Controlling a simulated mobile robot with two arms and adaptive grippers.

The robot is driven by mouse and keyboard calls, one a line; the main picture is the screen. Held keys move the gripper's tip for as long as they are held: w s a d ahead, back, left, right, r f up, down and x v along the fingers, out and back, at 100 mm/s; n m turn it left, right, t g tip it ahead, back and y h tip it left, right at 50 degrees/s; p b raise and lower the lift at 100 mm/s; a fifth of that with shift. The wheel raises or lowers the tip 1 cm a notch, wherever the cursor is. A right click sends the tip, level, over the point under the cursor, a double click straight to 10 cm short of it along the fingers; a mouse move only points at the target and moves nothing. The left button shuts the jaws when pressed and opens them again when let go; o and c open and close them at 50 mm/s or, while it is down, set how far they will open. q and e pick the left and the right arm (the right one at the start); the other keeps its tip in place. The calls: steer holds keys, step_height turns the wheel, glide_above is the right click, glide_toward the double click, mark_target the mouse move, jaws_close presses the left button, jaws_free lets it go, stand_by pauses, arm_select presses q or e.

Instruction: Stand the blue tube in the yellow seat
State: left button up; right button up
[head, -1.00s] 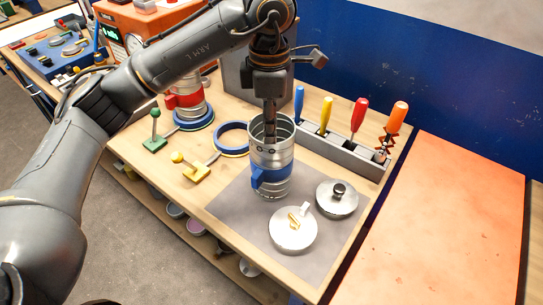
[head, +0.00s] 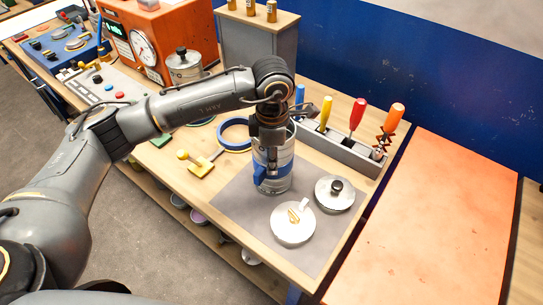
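The blue tube (head: 280,181) is a silver metal cylinder with a blue band and a blue side tab. It stands upright on the grey mat. My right gripper is not in view.
A tool rack (head: 345,152) with coloured handles stands behind. A lidded metal cylinder (head: 184,70) stands left, partly hidden by my arm. An orange panel (head: 420,220) lies right.

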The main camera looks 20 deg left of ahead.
arm_select(q)
jaws_close()
steer(key=shift+r, duration=0.1)
steer(key=s+r+b, duration=0.7)
steer(key=s+r, duration=0.6)
steer(key=s, duration=0.1)
stand_by(0.4)
